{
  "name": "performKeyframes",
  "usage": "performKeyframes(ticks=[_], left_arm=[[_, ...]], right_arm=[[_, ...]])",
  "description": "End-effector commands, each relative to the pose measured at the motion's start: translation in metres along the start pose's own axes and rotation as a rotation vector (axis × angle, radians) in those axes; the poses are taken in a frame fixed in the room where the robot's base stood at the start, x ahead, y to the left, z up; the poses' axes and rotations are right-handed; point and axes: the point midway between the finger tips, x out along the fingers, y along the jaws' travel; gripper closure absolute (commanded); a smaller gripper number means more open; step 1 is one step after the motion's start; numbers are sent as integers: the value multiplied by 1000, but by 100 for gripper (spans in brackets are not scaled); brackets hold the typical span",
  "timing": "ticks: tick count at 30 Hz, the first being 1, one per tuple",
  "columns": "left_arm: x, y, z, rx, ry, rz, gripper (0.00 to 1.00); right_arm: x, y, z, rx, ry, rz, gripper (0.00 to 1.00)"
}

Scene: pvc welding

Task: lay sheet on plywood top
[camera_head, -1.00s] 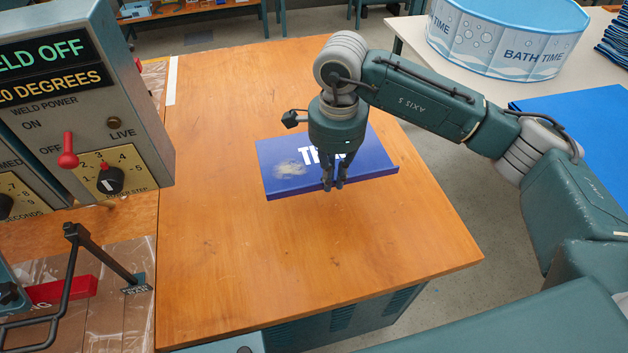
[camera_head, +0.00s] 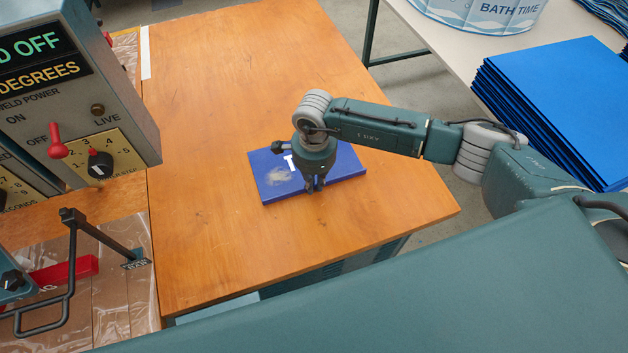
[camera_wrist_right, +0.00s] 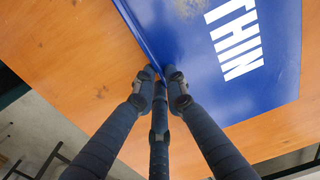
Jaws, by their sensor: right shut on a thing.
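A blue sheet (camera_head: 345,165) marked "THIN", with a pale worn patch, is level over the middle-right part of the orange plywood top (camera_head: 230,90). I cannot tell whether it touches the wood or is held just above it. My right gripper (camera_head: 315,187) points down and is shut on the sheet's front edge. In the right wrist view the fingertips (camera_wrist_right: 162,82) meet at the edge of the sheet (camera_wrist_right: 190,60), with bare wood beyond. My left gripper is not in view.
The welding machine (camera_head: 85,90) with its dials stands at the left, with a black lever frame (camera_head: 72,265) below it. A stack of blue sheets (camera_head: 560,90) and a "BATH TIME" tub (camera_head: 490,12) are on a pale table at the right. The plywood around the sheet is bare.

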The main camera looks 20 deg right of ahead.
Motion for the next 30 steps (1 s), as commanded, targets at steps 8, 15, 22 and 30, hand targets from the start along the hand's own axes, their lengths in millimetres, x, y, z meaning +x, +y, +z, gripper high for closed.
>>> performKeyframes(ticks=[8, 15, 22, 30], left_arm=[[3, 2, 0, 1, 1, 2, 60], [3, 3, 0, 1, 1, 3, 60], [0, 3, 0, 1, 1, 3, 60], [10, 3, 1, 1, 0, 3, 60]], right_arm=[[2, -1, 0, 0, 0, -2, 100], [2, 0, 0, 1, 1, 0, 70], [-1, 0, 0, 1, 0, 0, 70], [-38, -2, 0, -1, 0, -6, 70]])
